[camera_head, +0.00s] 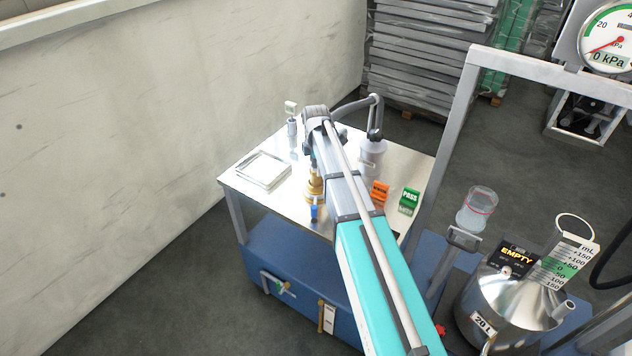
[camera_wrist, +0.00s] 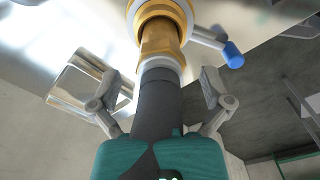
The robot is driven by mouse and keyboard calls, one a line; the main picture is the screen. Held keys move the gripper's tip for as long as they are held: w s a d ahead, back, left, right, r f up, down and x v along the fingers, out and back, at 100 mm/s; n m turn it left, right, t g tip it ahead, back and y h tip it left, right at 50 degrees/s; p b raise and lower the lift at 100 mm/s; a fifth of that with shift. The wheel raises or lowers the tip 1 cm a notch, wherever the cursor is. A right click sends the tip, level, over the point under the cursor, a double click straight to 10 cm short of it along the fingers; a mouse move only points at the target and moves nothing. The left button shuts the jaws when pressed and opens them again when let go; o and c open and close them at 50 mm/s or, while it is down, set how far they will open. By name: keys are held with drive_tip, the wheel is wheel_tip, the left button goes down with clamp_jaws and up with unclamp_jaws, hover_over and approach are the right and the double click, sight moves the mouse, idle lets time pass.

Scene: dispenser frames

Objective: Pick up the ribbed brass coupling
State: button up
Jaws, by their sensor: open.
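A stepped brass fitting, which looks like the ribbed brass coupling (camera_head: 314,187), stands upright on the steel table, partly hidden by my arm. In the wrist view the brass coupling (camera_wrist: 160,40) is at the top centre, with a pale ring at its near end. A lever with a blue tip (camera_wrist: 232,55) sticks out beside it. My gripper (camera_wrist: 159,78) is open, its two fingers spread left and right. A dark cylinder lies between them, in line with the brass; I cannot tell whether the fingers touch anything. In the head view my arm hides the fingertips.
The table (camera_head: 290,213) also carries a shallow tray (camera_head: 262,170) at left, a small post (camera_head: 292,127) at the back, a grey canister (camera_head: 372,155), an orange block (camera_head: 380,192) and a green PASS block (camera_head: 409,201). A metal frame and steel vessel (camera_head: 510,310) stand at right.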

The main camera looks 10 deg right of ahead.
idle(0.6)
clamp_jaws()
idle(0.3)
drive_tip(key=shift+r, duration=0.15)
wheel_tip(320, 180, up, 10)
drive_tip(key=p, duration=1)
drive_tip(key=shift+f, duration=0.2)
idle(0.6)
